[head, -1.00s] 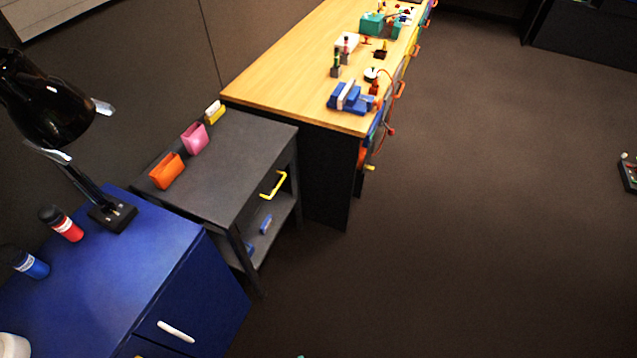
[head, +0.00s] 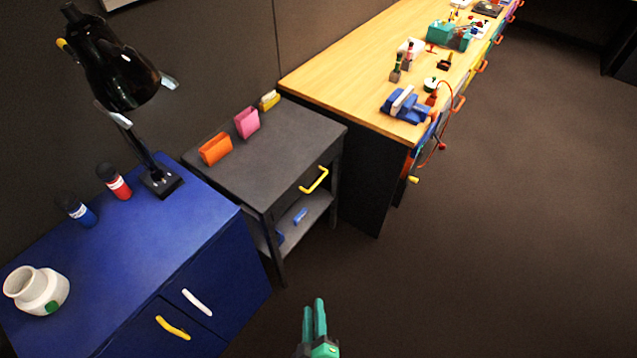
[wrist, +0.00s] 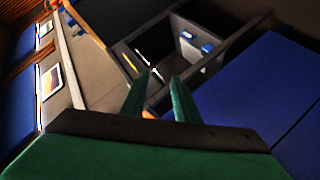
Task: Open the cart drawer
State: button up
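The dark grey cart (head: 265,165) stands between the blue cabinet and the wooden workbench. Its drawer has a yellow bar handle (head: 314,181) under the top, near the right front corner. The drawer front looks flush with the cart frame. My gripper (head: 314,312) is at the bottom of the head view, in front of the cart and well short of the handle. Its green fingers also show in the wrist view (wrist: 159,93), spread with an empty gap between them. The cart's frame (wrist: 225,55) is beyond them there; the handle is hard to make out.
The blue cabinet (head: 160,260) with white and yellow handles stands left of the cart, bearing a lamp (head: 115,65), bottles and a white jar (head: 36,290). The workbench (head: 345,75) is to the right. The dark floor (head: 450,270) on the right is clear.

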jog(key=w+f+n, duration=0.3)
jog(key=w+n, duration=0.1)
jog(key=w, duration=0.7)
jog(key=n+h, duration=0.5)
jog(key=n, duration=0.2)
send_near(318, 182)
jog(key=shift+t, duration=0.4)
jog(key=x, duration=0.6)
jog(key=f+x, duration=0.1)
jog(key=x, duration=0.3)
jog(key=shift+a+f, duration=0.1)
grip_shut()
